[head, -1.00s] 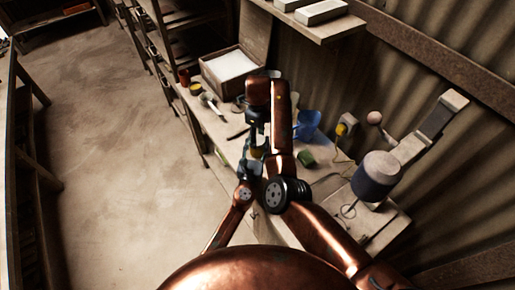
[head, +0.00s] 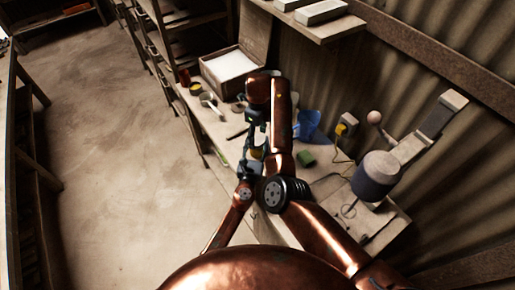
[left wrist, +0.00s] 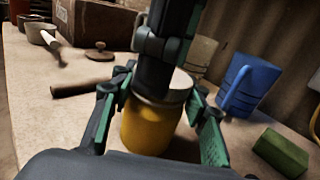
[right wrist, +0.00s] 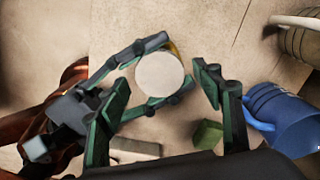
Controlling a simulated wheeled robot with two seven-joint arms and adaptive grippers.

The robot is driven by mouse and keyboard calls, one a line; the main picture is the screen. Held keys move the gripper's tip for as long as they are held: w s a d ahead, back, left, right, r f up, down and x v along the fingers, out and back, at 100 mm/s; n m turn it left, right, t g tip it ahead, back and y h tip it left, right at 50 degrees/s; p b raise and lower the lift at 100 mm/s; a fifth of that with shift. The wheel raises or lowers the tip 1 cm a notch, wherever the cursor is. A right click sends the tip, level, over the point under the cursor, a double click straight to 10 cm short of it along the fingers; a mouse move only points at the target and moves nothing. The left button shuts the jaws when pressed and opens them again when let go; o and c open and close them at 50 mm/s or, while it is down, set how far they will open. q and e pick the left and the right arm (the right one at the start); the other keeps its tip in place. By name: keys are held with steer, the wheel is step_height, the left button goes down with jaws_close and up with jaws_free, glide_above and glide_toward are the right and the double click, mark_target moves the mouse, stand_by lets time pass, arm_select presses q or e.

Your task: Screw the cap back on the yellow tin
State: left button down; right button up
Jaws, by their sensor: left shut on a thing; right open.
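The yellow tin (left wrist: 148,128) stands upright on the workbench. My left gripper (left wrist: 155,112) is shut on its sides. A pale round cap (right wrist: 160,75) sits on top of the tin; its grey rim also shows in the left wrist view (left wrist: 180,88). I cannot tell how tightly it is threaded. My right gripper (right wrist: 160,105) is open above the tin, pointing down. Its fingers are on either side of the cap, with visible gaps in the right wrist view. In the head view, my right arm hides most of the tin.
A blue jug (left wrist: 250,85) and a green block (left wrist: 281,150) stand right of the tin. A dark-handled tool (left wrist: 82,88) and a small round lid (left wrist: 99,52) lie to the left. An open cardboard box (head: 228,70) stands farther back.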

steer(key=shift+r, duration=1.85)
steer(key=shift+c, duration=0.3)
steer(key=shift+r+n, duration=1.7)
steer(key=shift+r, duration=0.05)
steer(key=shift+f, duration=4)
